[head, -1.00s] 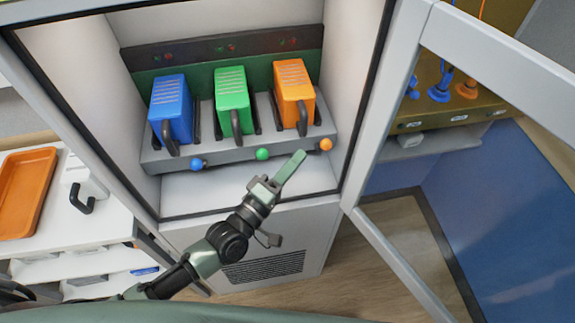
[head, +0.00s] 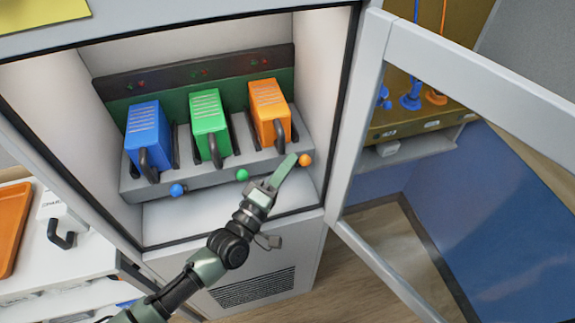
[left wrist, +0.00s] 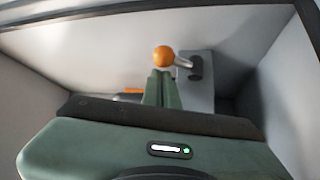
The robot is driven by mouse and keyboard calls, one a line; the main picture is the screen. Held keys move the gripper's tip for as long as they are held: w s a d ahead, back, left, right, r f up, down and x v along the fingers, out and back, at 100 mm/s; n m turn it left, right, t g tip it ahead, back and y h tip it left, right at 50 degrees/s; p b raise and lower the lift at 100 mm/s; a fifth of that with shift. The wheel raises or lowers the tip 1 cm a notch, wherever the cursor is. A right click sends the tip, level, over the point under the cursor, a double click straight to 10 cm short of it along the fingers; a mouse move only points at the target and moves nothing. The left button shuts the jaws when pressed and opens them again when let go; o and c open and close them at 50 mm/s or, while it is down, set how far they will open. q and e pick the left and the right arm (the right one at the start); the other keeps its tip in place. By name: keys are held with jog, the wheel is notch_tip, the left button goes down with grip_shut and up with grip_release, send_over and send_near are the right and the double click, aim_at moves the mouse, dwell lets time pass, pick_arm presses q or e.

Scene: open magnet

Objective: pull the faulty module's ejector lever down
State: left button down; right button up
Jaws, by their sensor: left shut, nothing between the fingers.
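Three modules stand in a row in the open cabinet: blue (head: 146,133), green (head: 209,122) and orange (head: 268,108), each with a black handle. Below them are the ejector lever knobs: blue (head: 177,190), green (head: 242,175) and orange (head: 305,160). The indicator lights above are too small to tell which module is faulty. My left gripper (head: 290,161) is shut and empty, its tips just left of the orange knob. In the left wrist view the tips (left wrist: 159,75) are close to the orange knob (left wrist: 163,56) on its metal rod; I cannot tell whether they touch. My right gripper is out of view.
The cabinet's framed door (head: 372,110) stands open on the right. The cabinet's side walls bound the space around the modules. A white counter with an orange tray (head: 12,225) and a black-handled white item (head: 60,222) is at the left.

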pick_arm(q)
jog(key=shift+s+d+f+m+t+h+b, duration=0.15)
jog(key=shift+s+f+m+h+b, duration=0.4)
jog(key=shift+b, duration=1.35)
jog(key=shift+s+d+f+m+t+h+b, duration=0.15)
jog(key=shift+f+m+h+b, duration=0.75)
jog(key=shift+b, duration=1.05)
jog(key=shift+s+f+m+t+h+b, duration=0.1)
jog(key=shift+s+f+m+h+b, duration=0.3)
jog(key=shift+m+b, duration=1.05)
jog(key=shift+f+n+b, duration=0.2)
jog(key=shift+n+b, duration=0.3)
jog(key=shift+b, duration=0.1)
jog(key=s+a+b, duration=0.1)
jog(key=s+a, duration=0.7)
jog(key=s, duration=0.2)
jog(key=shift+a+f, duration=0.15)
jog(key=shift+y, duration=0.25)
